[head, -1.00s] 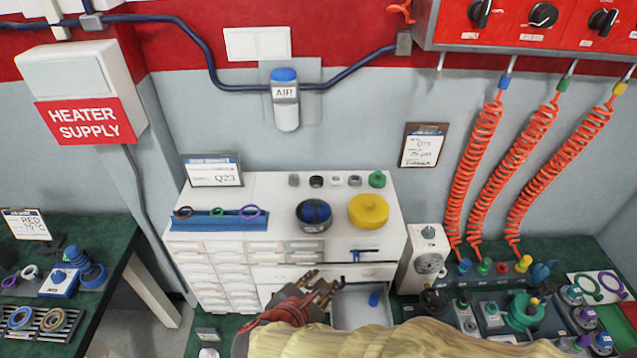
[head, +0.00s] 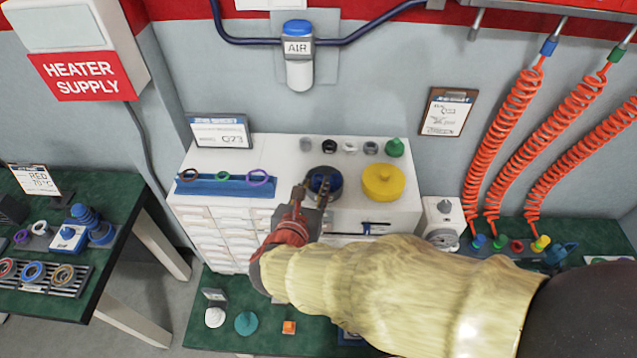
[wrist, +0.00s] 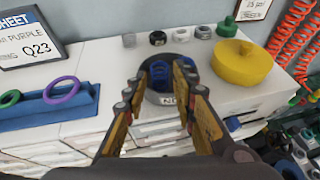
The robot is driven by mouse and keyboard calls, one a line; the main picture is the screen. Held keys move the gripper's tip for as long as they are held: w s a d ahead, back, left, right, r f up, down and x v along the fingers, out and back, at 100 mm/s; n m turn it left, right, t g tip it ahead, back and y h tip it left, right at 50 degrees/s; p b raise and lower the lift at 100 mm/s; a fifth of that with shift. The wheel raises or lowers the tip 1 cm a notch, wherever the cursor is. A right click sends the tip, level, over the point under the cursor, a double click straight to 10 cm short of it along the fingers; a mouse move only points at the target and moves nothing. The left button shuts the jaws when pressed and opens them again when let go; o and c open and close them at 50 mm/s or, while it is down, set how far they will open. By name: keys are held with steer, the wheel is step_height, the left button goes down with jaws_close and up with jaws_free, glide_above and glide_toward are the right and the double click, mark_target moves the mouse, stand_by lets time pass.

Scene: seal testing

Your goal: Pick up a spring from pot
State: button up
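A round dark pot (head: 334,197) stands on the white cabinet top, left of a yellow round lid-like piece (head: 383,184). Blue rounded shapes (wrist: 160,76), apparently springs, fill the pot; single ones are hard to tell apart.
A blue rack (head: 225,186) with several rings lies left of the pot. Small caps and a green piece (head: 394,147) stand in a row behind it. A Q23 sign (head: 219,132) stands at the back left.

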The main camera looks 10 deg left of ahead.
mark_target(317, 180)
steer(key=b+x, duration=0.1)
steer(key=x, duration=0.3)
steer(key=shift+w+f, duration=0.1)
steer(key=shift+w, duration=0.05)
steer(key=shift+c, duration=0.7)
jaws_close()
